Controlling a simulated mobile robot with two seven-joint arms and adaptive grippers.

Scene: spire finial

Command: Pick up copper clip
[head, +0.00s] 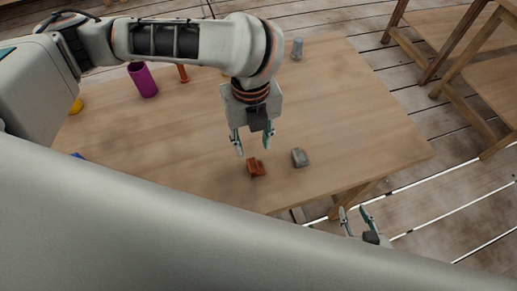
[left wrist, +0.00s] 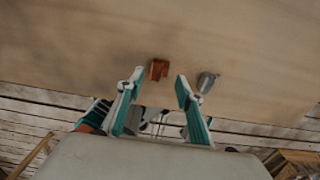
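The copper clip (head: 256,167) is a small reddish-brown piece lying on the wooden table near its front edge. In the left wrist view the copper clip (left wrist: 159,69) shows just beyond and between the fingertips. My left gripper (head: 254,146) is open and empty, above the table and close to the clip, not holding it. Its spread fingers also show in the left wrist view (left wrist: 160,75). My right gripper (head: 356,212) is low at the right, off the table's front edge; its fingers are apart with nothing between them.
A grey clip-like piece (head: 300,157) lies to the right of the copper one. On the table (head: 350,110) stand a purple cup (head: 143,80), an orange-brown object (head: 182,73) and a grey object (head: 297,48) at the back. A wooden bench (head: 470,50) stands at the right.

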